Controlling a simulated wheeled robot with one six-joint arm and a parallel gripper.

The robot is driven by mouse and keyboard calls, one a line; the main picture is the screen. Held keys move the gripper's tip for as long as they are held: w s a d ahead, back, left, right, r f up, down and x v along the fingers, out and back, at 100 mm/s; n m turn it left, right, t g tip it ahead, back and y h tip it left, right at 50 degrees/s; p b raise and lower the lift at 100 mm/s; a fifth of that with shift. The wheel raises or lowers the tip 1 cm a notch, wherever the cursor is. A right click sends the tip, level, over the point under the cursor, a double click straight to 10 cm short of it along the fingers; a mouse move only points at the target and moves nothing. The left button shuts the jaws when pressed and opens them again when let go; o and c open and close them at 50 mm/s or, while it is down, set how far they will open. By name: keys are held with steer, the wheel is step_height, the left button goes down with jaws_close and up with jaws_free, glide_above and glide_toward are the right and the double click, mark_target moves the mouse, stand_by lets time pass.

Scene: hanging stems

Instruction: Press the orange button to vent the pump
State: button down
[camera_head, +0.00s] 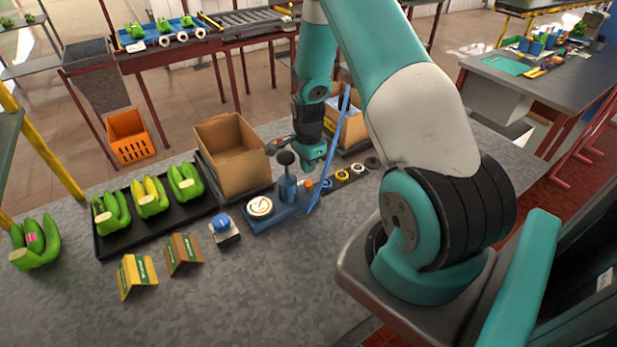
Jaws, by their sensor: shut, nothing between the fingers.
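A blue pump (288,190) stands on the grey table, with a round white gauge (260,207) at its left and a black knob (285,158) on top. A small orange button (309,184) shows at the right end of the pump, close to a blue hose. My gripper (272,148) is small in the view, at the end of the teal arm, above and behind the pump. It appears shut and empty, beside the black knob and apart from the orange button. The fingertips are hard to make out.
The front table is clear.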

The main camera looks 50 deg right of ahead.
mark_target(308, 182)
steer(key=shift+r+p, duration=0.85)
steer(key=shift+r, duration=0.65)
steer(key=shift+a+f, duration=0.1)
steer(key=shift+a, duration=0.05)
